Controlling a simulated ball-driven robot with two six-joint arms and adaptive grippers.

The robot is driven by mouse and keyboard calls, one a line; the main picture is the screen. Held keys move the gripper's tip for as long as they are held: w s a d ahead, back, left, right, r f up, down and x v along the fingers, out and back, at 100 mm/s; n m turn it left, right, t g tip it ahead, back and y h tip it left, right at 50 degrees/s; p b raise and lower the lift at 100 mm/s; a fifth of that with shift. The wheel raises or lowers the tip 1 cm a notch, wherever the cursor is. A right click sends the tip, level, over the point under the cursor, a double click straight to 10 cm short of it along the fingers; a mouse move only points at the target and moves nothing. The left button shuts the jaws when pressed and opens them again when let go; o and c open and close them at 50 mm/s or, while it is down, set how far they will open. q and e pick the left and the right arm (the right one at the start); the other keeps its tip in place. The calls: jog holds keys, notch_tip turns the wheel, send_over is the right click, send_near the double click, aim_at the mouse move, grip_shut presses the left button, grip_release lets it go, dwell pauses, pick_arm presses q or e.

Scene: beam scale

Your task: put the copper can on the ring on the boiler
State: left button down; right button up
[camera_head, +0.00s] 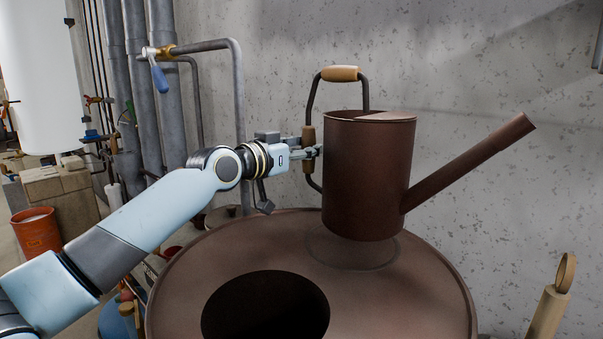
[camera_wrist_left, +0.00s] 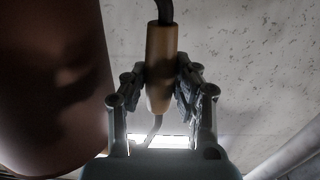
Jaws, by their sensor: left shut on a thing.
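The copper can (camera_head: 368,185) is a brown watering can with a long spout to the right and wood-sleeved handles. It is upright over the boiler (camera_head: 200,260). The ring (camera_head: 325,248) is a faint circle on the boiler top, partly hidden behind the can's base. I cannot tell whether the base touches the boiler or hangs just above it. My left gripper (camera_head: 313,153) is shut on the can's wooden side grip. In the left wrist view the grip (camera_wrist_left: 160,75) is between the fingers, with the can's body (camera_wrist_left: 55,80) at left. My right gripper is not in view.
A wide dark round opening (camera_head: 265,308) is in the boiler top, in front of the can. A concrete wall (camera_head: 490,90) stands close behind. Pipes with a blue-handled valve (camera_head: 160,78) are at left. A wooden piece (camera_head: 550,305) stands at lower right.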

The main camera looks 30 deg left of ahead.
pick_arm(q)
jog(key=f, duration=0.1)
jog(key=a+f+b, duration=0.1)
jog(key=f, duration=0.2)
jog(key=shift+a+f, duration=0.3)
jog(key=shift+f, duration=0.1)
jog(key=c, duration=1.4)
grip_release()
jog(key=shift+f, duration=0.15)
jog(key=o, duration=0.4)
jog(key=shift+s, duration=0.1)
jog(key=shift+c, duration=0.2)
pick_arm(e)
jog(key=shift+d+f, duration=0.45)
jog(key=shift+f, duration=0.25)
